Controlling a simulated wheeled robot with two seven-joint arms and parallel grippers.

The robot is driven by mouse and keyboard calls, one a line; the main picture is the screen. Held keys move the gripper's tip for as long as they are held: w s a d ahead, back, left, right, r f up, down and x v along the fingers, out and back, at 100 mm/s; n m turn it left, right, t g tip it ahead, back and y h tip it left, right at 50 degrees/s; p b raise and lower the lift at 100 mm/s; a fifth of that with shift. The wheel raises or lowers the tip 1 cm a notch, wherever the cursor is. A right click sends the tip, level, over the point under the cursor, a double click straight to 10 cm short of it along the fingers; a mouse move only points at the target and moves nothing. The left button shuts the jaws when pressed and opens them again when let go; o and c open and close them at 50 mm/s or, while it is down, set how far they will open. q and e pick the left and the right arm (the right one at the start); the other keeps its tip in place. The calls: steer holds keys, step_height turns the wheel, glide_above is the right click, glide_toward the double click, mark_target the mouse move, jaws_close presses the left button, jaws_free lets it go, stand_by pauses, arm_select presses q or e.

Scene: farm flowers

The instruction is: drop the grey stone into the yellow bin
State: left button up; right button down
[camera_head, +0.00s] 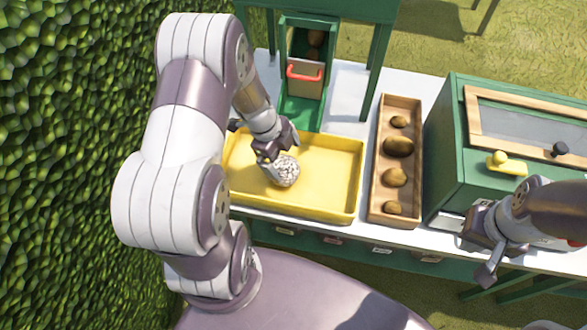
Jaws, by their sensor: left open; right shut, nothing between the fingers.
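The grey speckled stone (286,172) is at the yellow bin (335,191), a shallow tray on the white table. It appears inside the bin, near its middle. My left gripper (268,155) is open, right at the upper left of the stone. I cannot tell whether the fingers touch the stone or whether it rests on the bin floor. My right gripper (485,272) is shut and empty at the table's front right, away from the bin.
A wooden tray (378,175) with several brown lumps stands right of the bin. A green cabinet (446,153) with a glazed lid is further right. A green chute with a red-handled gate (304,78) stands behind the bin. A hedge (60,200) is at left.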

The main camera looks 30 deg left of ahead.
arm_select(q)
steer(key=v, duration=0.9)
steer(key=shift+r, duration=0.3)
steer(key=shift+s+a, duration=0.1)
steer(key=s+d+r+n+y, duration=0.2)
steer(key=s+d+n, duration=0.5)
steer(key=n, duration=1.1)
steer(key=shift+d+r+y, duration=0.25)
steer(key=shift+d+y, duration=0.15)
steer(key=shift+d, duration=0.4)
